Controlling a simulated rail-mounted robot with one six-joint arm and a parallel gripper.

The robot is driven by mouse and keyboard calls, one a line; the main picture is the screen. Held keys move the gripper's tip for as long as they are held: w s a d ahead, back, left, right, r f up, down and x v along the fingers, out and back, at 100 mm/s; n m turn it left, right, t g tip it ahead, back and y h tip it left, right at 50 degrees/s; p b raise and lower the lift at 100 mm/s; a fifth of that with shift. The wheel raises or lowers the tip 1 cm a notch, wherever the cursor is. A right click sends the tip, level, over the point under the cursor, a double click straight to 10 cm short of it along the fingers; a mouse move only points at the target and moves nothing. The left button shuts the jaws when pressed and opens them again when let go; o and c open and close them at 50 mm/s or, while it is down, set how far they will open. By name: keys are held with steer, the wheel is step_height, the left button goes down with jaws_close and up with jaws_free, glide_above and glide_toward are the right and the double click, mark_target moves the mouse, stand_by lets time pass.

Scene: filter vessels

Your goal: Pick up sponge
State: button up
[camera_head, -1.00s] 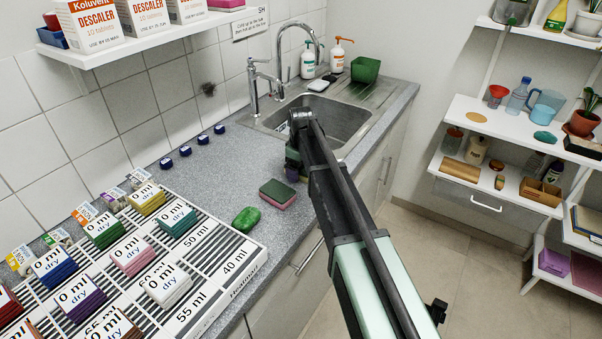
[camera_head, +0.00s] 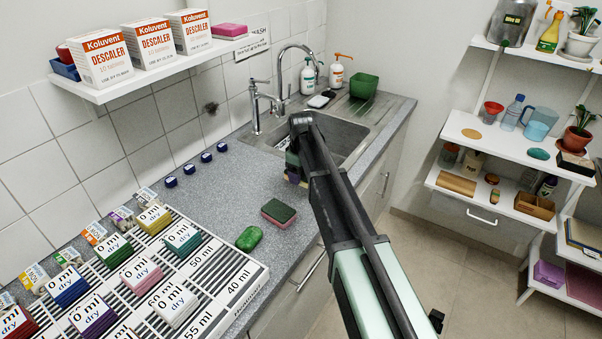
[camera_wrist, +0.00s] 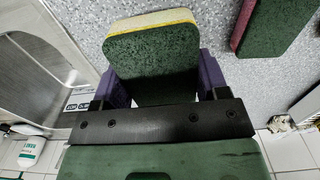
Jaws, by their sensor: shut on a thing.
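My gripper (camera_wrist: 160,88), with purple fingers, is shut on a sponge (camera_wrist: 150,50) with a dark green scouring face and a pale yellow side. In the head view my gripper (camera_head: 293,177) is over the counter by the sink's near edge, and my arm hides most of the held sponge. I cannot tell whether the sponge touches the counter. A second sponge (camera_head: 278,212), green on top and pink below, lies on the counter to the left; it also shows at the upper right of the wrist view (camera_wrist: 270,30).
A green soap-like bar (camera_head: 249,238) lies near the counter's front edge. A slatted rack (camera_head: 225,290) with several labelled sponges fills the near left. Several blue caps (camera_head: 188,169) line the wall. The sink (camera_head: 345,139) lies beyond my gripper, with a green tub (camera_head: 364,85) behind.

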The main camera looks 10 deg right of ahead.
step_height(320, 180, up, 14)
steer(key=p, duration=1.1)
